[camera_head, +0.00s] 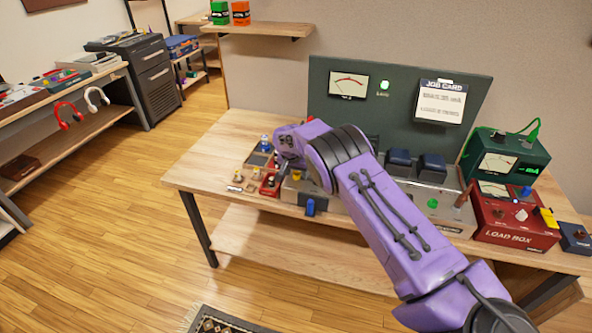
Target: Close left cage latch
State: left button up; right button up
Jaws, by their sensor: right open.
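My right arm, purple with dark joints, reaches in from the lower right across the workbench (232,135). My right gripper (287,160) is open at the arm's far end, above the left part of a grey metal chassis (292,192). It is small and partly covered by my arm, so I cannot tell whether it touches anything. The left cage latch cannot be made out; my arm hides much of the chassis. A blue part (310,206) shows at the chassis front. My left gripper is not in view.
Small trays with parts (260,160) lie left of the chassis. Two dark blue blocks (431,164) stand on its right part. A red load box (513,218) and a green meter box (505,158) stand at the right. A dark panel (400,98) rises behind. The bench's left end is clear.

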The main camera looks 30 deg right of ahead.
jog(key=shift+s+r, duration=0.15)
jog(key=shift+c, duration=0.3)
jog(key=c, duration=1)
jog(key=shift+o, duration=0.2)
